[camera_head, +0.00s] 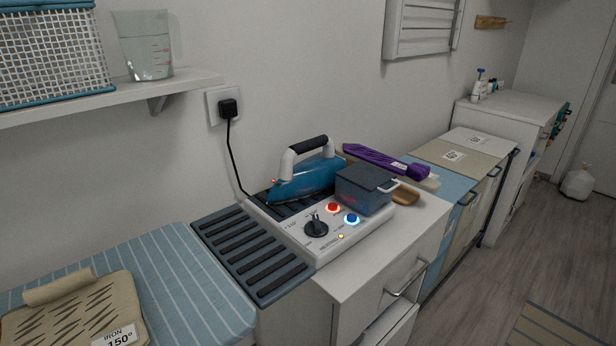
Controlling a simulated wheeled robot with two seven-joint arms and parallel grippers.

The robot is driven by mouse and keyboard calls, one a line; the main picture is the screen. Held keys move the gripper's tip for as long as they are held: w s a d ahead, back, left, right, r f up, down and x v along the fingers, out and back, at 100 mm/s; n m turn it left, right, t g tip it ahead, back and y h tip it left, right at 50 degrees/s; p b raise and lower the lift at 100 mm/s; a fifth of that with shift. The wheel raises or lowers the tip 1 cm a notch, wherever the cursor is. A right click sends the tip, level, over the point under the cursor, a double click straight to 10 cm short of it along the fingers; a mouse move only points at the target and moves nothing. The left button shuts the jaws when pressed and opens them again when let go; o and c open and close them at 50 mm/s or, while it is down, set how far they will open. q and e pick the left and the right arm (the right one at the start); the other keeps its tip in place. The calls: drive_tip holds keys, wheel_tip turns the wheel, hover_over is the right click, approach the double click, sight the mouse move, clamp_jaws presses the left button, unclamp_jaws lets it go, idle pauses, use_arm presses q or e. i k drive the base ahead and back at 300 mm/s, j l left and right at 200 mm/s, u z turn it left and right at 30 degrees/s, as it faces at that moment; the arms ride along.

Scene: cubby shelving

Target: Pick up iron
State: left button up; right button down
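The iron (309,180) has a blue body and a white handle with a dark grip. It rests on the dark ribbed plate of a white iron station (292,238), which stands on the white cabinet. A grey-blue water tank (364,189) sits on the station just right of the iron and hides part of it. The station has a black knob and lit red and blue buttons. Neither of my grippers shows in the head view.
A dark slatted rack (251,255) adjoins the station's left side. A striped ironing board (187,278) with a beige labelled pad (75,312) lies at lower left. A shelf (112,96) juts out above. A black cord (232,150) runs from the wall plug. A purple item (382,160) lies behind.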

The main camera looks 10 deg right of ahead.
sight(314, 175)
drive_tip(key=i+l+u, duration=0.15)
drive_tip(key=l+u, duration=0.25)
drive_tip(key=l, duration=0.15)
drive_tip(key=l+u, duration=0.8)
drive_tip(key=l, duration=0.3)
